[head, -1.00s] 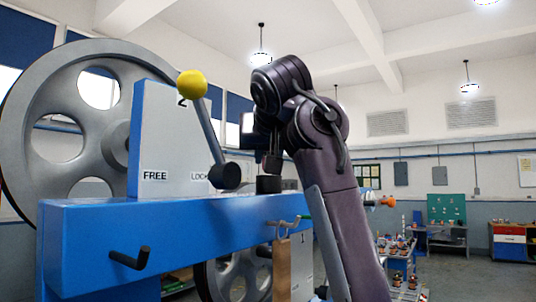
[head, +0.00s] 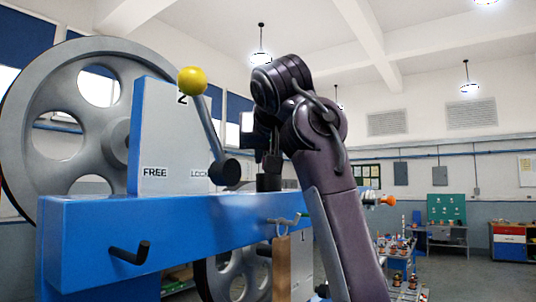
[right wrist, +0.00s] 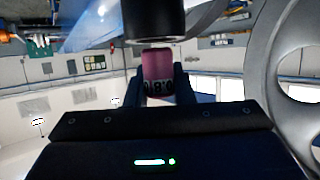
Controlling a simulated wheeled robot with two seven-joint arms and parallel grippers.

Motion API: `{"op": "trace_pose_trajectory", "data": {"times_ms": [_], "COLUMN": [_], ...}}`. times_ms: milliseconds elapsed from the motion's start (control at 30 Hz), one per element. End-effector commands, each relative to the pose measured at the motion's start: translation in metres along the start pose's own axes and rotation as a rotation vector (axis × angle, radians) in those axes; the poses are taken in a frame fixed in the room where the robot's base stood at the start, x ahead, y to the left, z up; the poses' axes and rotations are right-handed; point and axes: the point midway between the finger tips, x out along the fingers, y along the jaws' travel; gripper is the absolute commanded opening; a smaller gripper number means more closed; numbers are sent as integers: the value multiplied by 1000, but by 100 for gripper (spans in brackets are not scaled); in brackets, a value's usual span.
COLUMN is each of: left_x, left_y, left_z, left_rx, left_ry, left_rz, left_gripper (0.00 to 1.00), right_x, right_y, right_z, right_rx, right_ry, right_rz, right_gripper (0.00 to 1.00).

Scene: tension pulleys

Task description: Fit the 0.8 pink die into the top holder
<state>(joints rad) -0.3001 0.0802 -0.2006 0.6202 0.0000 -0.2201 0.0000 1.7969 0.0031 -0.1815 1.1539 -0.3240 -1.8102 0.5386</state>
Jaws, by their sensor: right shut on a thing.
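The pink die (right wrist: 158,63) is a small block with an upside-down 0.8 label in the right wrist view. My right gripper (right wrist: 158,84) is shut on it, with a dark finger on each side. A black cylinder (right wrist: 153,20), which looks like the top holder, lies just beyond the die's free end; I cannot tell whether they touch. In the head view the black holder (head: 268,182) stands on the blue beam, and my right gripper (head: 270,160) is right above it. The die is hidden there by my arm. My left gripper is not in view.
The blue beam (head: 180,230) carries a lever with a yellow knob (head: 192,81), leaning near the LOCK label, left of my gripper. A large grey wheel (head: 30,92) stands behind. Hooks (head: 131,254) stick out in front, and a wooden piece (head: 281,270) hangs below.

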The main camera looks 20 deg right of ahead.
Motion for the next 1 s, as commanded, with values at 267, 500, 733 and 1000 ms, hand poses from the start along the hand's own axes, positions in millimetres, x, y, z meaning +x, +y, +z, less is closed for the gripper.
{"op": "trace_pose_trajectory", "data": {"times_ms": [267, 500, 733, 1000], "left_x": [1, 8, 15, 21], "left_y": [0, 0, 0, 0], "left_z": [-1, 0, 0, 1], "left_rx": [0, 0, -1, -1], "left_ry": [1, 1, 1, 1], "left_rz": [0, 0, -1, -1], "left_gripper": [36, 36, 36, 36], "right_x": [0, 4, 7, 9], "right_y": [0, 0, 0, 0], "right_z": [1, 8, 16, 22], "right_rx": [-1, -1, -1, -1], "right_ry": [0, 0, 0, 0], "right_rz": [0, 1, 1, 0], "right_gripper": [0, 0, 0, 0]}}
